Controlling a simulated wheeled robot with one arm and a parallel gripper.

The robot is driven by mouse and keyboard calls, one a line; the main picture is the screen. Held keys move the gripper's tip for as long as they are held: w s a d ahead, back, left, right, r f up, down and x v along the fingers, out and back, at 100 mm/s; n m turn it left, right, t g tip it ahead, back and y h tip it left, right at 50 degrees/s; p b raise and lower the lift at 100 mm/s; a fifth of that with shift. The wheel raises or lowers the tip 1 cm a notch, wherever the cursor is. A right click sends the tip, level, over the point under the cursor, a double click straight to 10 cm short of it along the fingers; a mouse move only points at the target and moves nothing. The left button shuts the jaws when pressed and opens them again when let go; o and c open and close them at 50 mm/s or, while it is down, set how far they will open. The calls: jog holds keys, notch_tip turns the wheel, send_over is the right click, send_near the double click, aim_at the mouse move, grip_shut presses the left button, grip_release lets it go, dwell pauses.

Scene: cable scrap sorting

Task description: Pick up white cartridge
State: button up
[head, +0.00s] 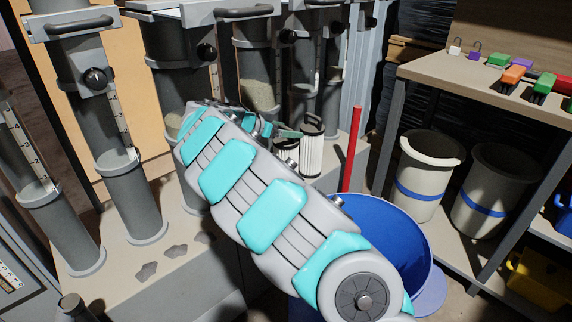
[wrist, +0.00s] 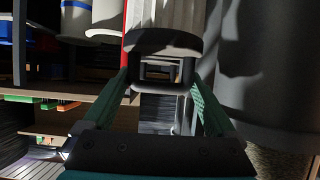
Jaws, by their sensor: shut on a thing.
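The white cartridge (head: 311,156) is a pleated white cylinder with a dark cap, roughly upright, just beyond my arm in the head view. In the wrist view its white pleats (wrist: 165,14) and dark end cap show at the top. My gripper (head: 290,133) is at the cap end. In the wrist view its two green fingers (wrist: 158,84) close on the dark handle-like part of the cap from both sides. The cartridge's lower end is partly hidden by my arm, so I cannot tell whether it touches a surface.
Several grey cylindrical housings (head: 90,110) stand behind and left on a pale bench (head: 160,285). A blue bucket (head: 400,235) is below right, beside a red pole (head: 351,150). A workbench (head: 440,75) with coloured tools and two bins (head: 425,180) stand at right.

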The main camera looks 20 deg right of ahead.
grip_shut()
jog(key=shift+r, duration=0.1)
